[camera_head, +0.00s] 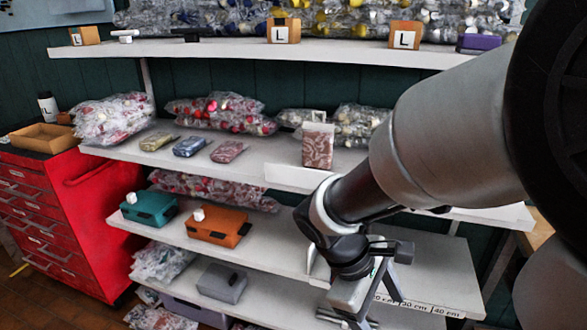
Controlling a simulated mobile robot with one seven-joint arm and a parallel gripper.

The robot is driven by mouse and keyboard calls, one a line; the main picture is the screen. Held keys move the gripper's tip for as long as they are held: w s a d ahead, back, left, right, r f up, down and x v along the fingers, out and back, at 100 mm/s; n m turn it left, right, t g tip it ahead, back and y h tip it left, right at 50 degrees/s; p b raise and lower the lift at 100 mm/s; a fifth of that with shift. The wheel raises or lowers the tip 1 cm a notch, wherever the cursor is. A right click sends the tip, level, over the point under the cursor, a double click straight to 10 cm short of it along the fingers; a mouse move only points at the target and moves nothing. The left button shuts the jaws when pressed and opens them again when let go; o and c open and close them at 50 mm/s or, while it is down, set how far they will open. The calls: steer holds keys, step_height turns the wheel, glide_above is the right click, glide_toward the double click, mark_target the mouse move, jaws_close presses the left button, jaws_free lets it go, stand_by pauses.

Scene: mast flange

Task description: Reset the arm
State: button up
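My arm enters from the upper right and reaches down to the left across the shelves. Its wrist bends at a pale ring above a dark joint. My gripper (354,298) hangs below that joint, in front of the lower shelf, with its end near the bottom edge of the picture. Its fingers are small and partly hidden by its own body, so I cannot tell whether they are open or shut. I see no object clearly held in it.
The middle shelf (265,170) holds bagged items, several small packets and a patterned box (318,146). A teal case (149,208) and an orange case (218,226) stand lower. A red drawer cabinet (95,215) is at left. Shelf edges lie close to my wrist.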

steer(key=s+a+r+m+t+y+p, duration=0.1)
steer(key=r+m+p, duration=0.4)
steer(key=r, duration=0.9)
steer(key=s+a+r+m+t+y+p, duration=0.1)
steer(key=s+r+m+t+y+p, duration=0.2)
steer(key=r+p, duration=0.6)
step_height(320, 180, up, 5)
steer(key=m+t+y, duration=0.1)
steer(key=m+t, duration=0.1)
steer(key=m, duration=0.1)
steer(key=shift+f, duration=0.15)
steer(key=shift+a, duration=0.1)
